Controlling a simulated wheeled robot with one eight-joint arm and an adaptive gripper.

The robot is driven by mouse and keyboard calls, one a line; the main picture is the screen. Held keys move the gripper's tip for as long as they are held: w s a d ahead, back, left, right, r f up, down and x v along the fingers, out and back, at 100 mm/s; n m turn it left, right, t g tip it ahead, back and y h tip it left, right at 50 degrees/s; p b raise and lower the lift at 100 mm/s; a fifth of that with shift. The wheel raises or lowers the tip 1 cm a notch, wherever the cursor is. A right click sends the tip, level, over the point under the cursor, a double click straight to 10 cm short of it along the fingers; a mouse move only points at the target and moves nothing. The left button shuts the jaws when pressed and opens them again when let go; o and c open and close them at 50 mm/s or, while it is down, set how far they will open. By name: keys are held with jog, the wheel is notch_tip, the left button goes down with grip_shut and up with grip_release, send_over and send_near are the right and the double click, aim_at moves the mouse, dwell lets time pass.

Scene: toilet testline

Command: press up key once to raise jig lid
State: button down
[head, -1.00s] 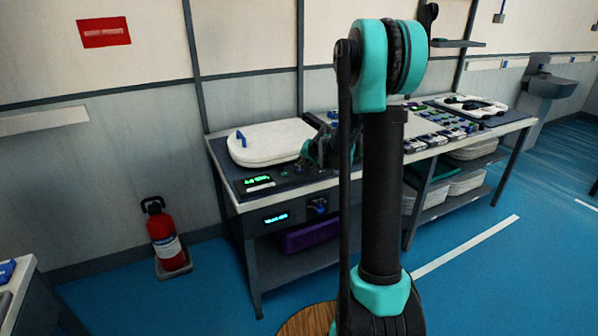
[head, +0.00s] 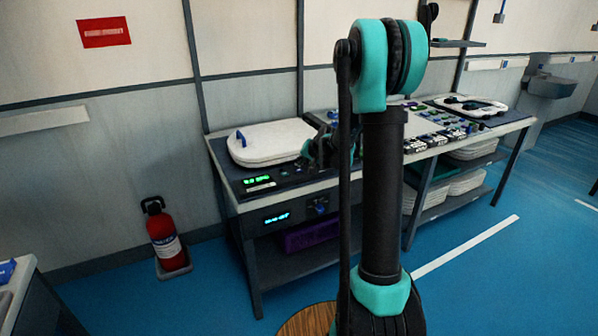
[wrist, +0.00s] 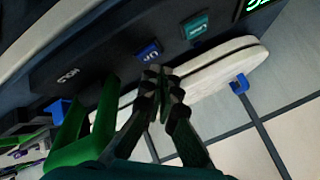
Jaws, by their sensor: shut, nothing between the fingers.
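The up key (wrist: 148,51) is a blue key with white lettering on the dark panel, in the upper middle of the wrist view. My gripper (wrist: 162,73) is shut and empty, its dark fingertips right by the lower edge of this key. I cannot tell whether they touch it. The white jig lid (wrist: 213,69) with a blue handle (wrist: 240,84) lies beyond the panel. In the head view the lid (head: 270,141) lies flat on the bench's left end. There my arm largely hides the key area.
A red fire extinguisher (head: 164,238) stands on the floor at left.

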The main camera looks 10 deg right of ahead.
jog(key=shift+f, duration=0.1)
jog(key=shift+f, duration=0.35)
